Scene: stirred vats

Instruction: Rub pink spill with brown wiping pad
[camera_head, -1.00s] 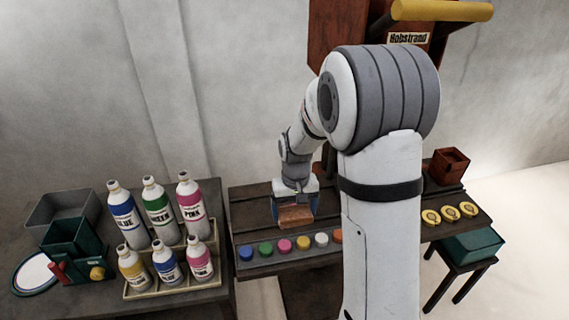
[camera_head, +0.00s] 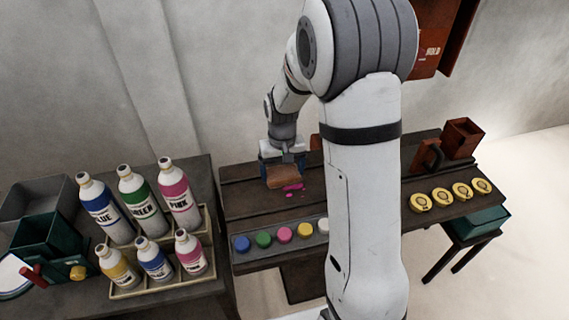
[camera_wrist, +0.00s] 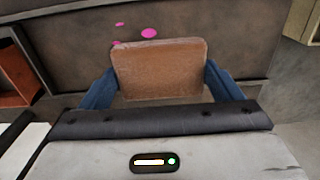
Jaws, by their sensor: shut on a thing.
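My gripper (camera_head: 283,170) is shut on the brown wiping pad (camera_head: 283,177), low over the dark bench. In the wrist view the pad (camera_wrist: 160,70) sits between the two blue fingers of my gripper (camera_wrist: 160,84). The pink spill (camera_head: 293,188) shows as small blotches on the bench just to the right of and in front of the pad. In the wrist view pink spots (camera_wrist: 149,33) lie just beyond the pad's edge. I cannot tell whether the pad touches the bench, or how much spill it hides.
A row of coloured buttons (camera_head: 264,239) runs along the bench front. A rack (camera_head: 165,280) of several bottles stands at left. Yellow discs (camera_head: 440,196) and a red-brown box (camera_head: 462,138) are at right. My arm hides the bench's middle.

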